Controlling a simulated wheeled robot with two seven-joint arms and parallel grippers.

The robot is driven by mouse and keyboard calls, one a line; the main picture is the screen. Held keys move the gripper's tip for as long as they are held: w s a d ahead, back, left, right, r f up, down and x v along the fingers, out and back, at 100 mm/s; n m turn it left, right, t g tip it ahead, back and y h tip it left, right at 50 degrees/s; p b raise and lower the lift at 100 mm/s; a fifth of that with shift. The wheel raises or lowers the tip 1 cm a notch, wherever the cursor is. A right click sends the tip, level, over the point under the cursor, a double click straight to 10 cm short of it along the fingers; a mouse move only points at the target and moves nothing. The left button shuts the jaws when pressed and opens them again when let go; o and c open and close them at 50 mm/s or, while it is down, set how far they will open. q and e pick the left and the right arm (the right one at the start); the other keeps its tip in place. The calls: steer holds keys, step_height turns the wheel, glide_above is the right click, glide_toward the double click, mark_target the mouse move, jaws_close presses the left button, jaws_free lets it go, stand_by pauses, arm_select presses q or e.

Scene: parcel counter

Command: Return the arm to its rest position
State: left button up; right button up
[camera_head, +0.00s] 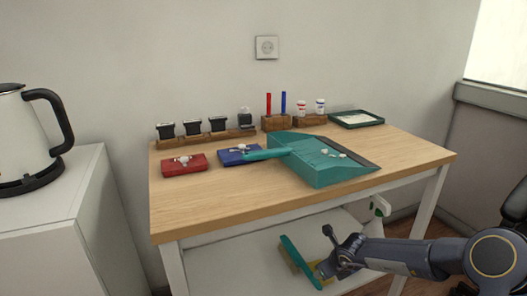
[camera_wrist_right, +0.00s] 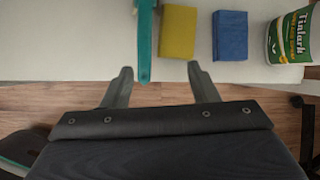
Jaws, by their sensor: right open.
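My right arm comes in from the right in the head view. Its gripper (camera_head: 330,254) is in front of the table's lower shelf, below the tabletop. In the right wrist view the right gripper (camera_wrist_right: 160,72) has its fingers wide apart and holds nothing. The end of a teal brush handle (camera_wrist_right: 145,45) shows between the fingertips, touching neither. The teal brush also shows in the head view (camera_head: 299,262), on the lower shelf. My left gripper is not in view.
A yellow sponge (camera_wrist_right: 178,32), a blue sponge (camera_wrist_right: 230,36) and a green-and-white tub (camera_wrist_right: 288,38) stand on the white shelf (camera_wrist_right: 80,45). The wooden tabletop (camera_head: 225,200) above carries a teal dustpan (camera_head: 315,165) with white bits, and red (camera_head: 186,168) and blue (camera_head: 232,158) boxes.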

step_height(320, 180, up, 13)
steer(key=d+n+t, duration=0.1)
steer(key=n+t, duration=0.3)
steer(key=n, duration=0.2)
steer(key=s+a+r+n+y, duration=0.3)
steer(key=s+r+n+y, duration=0.2)
steer(key=s+r+n, duration=0.8)
steer(key=s+d+f+n+g+h, duration=0.15)
steer(key=s+f+n, duration=0.35)
steer(key=s, duration=0.7)
steer(key=s+d+f+n+g+h, duration=0.1)
steer(key=s+d+f+n+g, duration=0.2)
steer(key=s, duration=0.9)
step_height(320, 180, up, 36)
steer(key=a+n+p, duration=0.1)
steer(key=p, duration=3.6)
steer(key=shift+w+a, duration=0.15)
